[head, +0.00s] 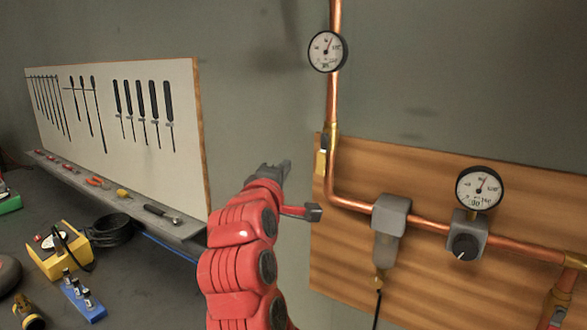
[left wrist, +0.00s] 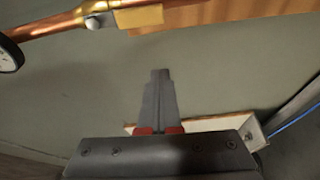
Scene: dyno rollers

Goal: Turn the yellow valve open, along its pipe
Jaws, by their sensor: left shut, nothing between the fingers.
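The yellow valve handle (head: 320,164) is a short flat bar beside the vertical copper pipe, just below a brass fitting (head: 333,131). It looks roughly parallel to the pipe. In the left wrist view the handle (left wrist: 138,18) runs along the pipe at the top, with a round pivot (left wrist: 93,22) at one end. My left gripper (head: 285,165) is to the left of the handle in the head view, apart from it. Its fingers (left wrist: 160,73) are shut and empty, pointing towards the wall. My right gripper is not in view.
A wooden board (head: 440,170) carries copper pipe, a grey filter (head: 388,225) and a regulator with a gauge (head: 480,188). Another gauge (head: 327,51) sits higher on the pipe. A tool board (head: 120,130) and shelf stand at left. Bare wall lies between the boards.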

